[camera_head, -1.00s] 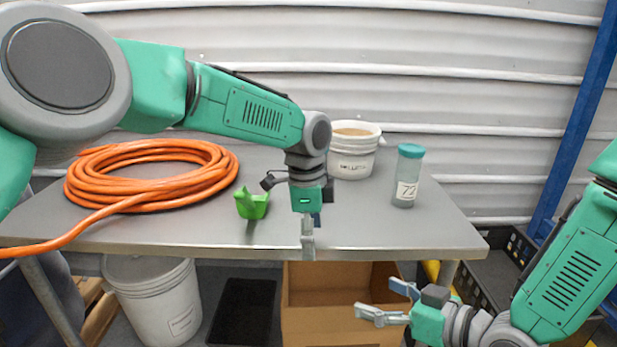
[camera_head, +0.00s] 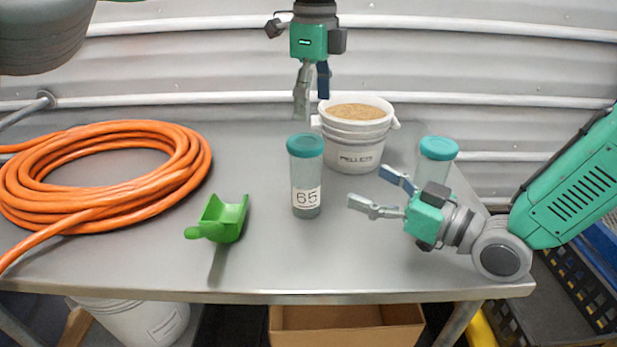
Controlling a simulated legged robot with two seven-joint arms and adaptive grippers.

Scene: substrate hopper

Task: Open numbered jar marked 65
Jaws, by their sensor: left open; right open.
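The jar marked 65 (camera_head: 306,178) stands upright on the metal table, with a teal lid (camera_head: 305,145) on it. My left gripper (camera_head: 311,95) is open and points down, above and behind the jar's lid in the picture, apart from it. My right gripper (camera_head: 372,193) is open and empty, to the right of jar 65, with its fingers pointing left toward it. A second teal-lidded jar (camera_head: 437,152) stands at the back right, its lower part and label hidden behind my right gripper.
A white bucket of pellets (camera_head: 357,158) stands behind jar 65. A green scoop (camera_head: 220,218) lies left of the jar and a coiled orange hose (camera_head: 185,180) fills the table's left. The front middle of the table (camera_head: 310,260) is clear. A cardboard box (camera_head: 345,325) sits below.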

